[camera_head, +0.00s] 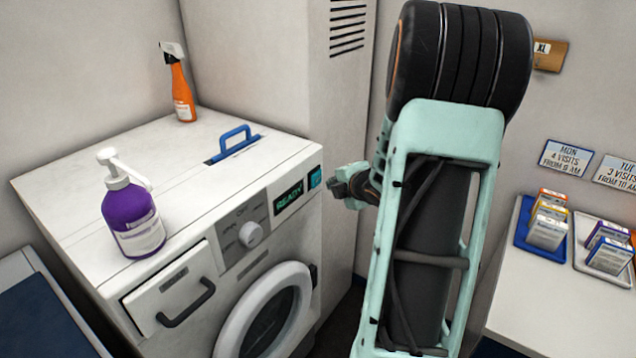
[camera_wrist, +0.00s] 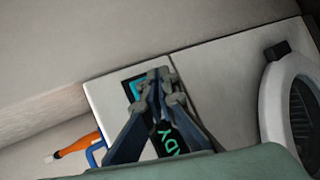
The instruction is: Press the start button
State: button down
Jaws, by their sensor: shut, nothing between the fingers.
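The washing machine (camera_head: 140,210) has a dark display reading READY (camera_head: 288,198) on its front panel. A small teal square button (camera_head: 315,178) sits right of the display, near the panel's upper right corner. My gripper (camera_head: 333,186) is shut and empty, its tips just right of the button in the head view. In the wrist view my gripper (camera_wrist: 160,80) points at the panel, its fingers covering part of the display (camera_wrist: 168,143). The teal button (camera_wrist: 134,90) shows just left of the fingertips. I cannot tell whether they touch the panel.
A round knob (camera_head: 250,234) and a drawer handle (camera_head: 187,303) stick out of the machine's front, above the round door (camera_head: 268,318). A purple pump bottle (camera_head: 132,215), an orange spray bottle (camera_head: 180,90) and a blue handle (camera_head: 234,143) are on top. A counter with trays stands right.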

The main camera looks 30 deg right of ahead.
aim_at(320, 180)
jog(key=shift+w+a, duration=0.25)
jog(key=shift+w, duration=0.3)
dwell(1.1)
jog(key=shift+w+a+b, duration=0.15)
jog(key=shift+w+b, duration=0.2)
jog(key=shift+w, duration=0.05)
jog(key=shift+w+a, duration=0.25)
jog(key=shift+w, duration=0.25)
dwell(0.9)
jog(key=shift+s, duration=0.1)
jog(key=shift+s+d, duration=0.35)
jog(key=shift+s, duration=0.45)
jog(key=shift+s+d+p, duration=0.15)
jog(key=shift+s+d, duration=0.2)
jog(key=shift+s, duration=0.4)
jog(key=shift+s+d+p, duration=0.1)
jog(key=shift+s+d, duration=0.2)
jog(key=shift+s, duration=0.5)
jog(key=shift+s+d+p, duration=0.15)
jog(key=shift+s+d, duration=0.2)
jog(key=shift+s, duration=0.4)
